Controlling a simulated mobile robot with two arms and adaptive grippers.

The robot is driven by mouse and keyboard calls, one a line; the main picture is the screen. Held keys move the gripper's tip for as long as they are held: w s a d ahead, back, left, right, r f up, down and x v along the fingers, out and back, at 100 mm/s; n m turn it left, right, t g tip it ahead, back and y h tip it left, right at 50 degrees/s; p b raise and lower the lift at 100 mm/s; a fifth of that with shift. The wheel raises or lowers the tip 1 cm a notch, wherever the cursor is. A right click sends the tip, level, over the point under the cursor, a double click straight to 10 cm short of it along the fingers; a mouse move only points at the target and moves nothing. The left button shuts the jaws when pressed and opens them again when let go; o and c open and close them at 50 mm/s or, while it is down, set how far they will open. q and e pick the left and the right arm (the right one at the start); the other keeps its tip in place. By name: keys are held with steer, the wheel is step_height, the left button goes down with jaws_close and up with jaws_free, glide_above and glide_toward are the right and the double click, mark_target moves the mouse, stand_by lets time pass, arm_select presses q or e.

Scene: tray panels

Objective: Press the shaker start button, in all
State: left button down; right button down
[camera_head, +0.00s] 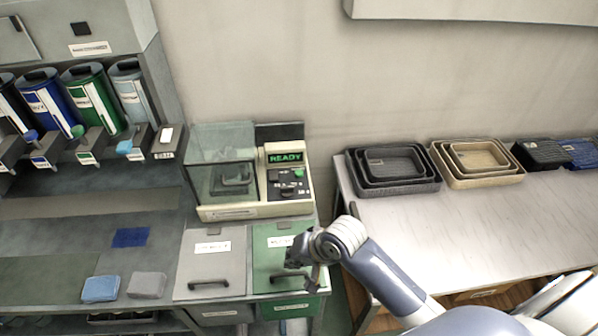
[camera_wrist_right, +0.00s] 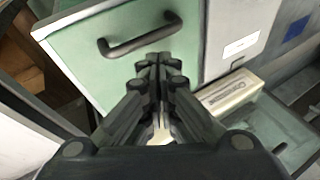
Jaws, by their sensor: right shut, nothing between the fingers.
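The shaker (camera_head: 225,212) is a cream unit with a clear glass case on its left and a control panel on its right. Its display (camera_head: 285,158) reads READY in green. A green button (camera_head: 299,172) sits on the dark panel below the display. My right gripper (camera_head: 316,287) is shut and empty, above the green lid in front of the shaker and apart from the panel. In the right wrist view its closed fingers (camera_wrist_right: 160,62) point past the green lid; the shaker's labelled cream front (camera_wrist_right: 228,92) shows beside them, and the panel is hidden. My left gripper is out of view.
A green lid (camera_head: 268,262) and a grey lid (camera_head: 210,245), both with dark handles, lie in front of the shaker. Dispensers (camera_head: 90,95) stand at left. Blue and grey pads (camera_head: 100,289) lie front left.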

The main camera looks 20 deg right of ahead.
steer(key=w+d+r+m+t, duration=0.1)
steer(key=w+d+r+m, duration=0.1)
steer(key=w+m, duration=0.35)
steer(key=w+d+r+m, duration=0.1)
steer(key=w+r+m, duration=0.1)
steer(key=w, duration=0.7)
step_height(320, 180, up, 9)
steer(key=m+t, duration=0.2)
steer(key=m, duration=0.7)
glide_above(298, 174)
steer(key=shift+r+y, duration=0.1)
steer(key=shift+y, duration=0.2)
step_height(298, 174, down, 7)
steer(key=b, duration=0.9)
steer(key=shift+f, duration=0.95)
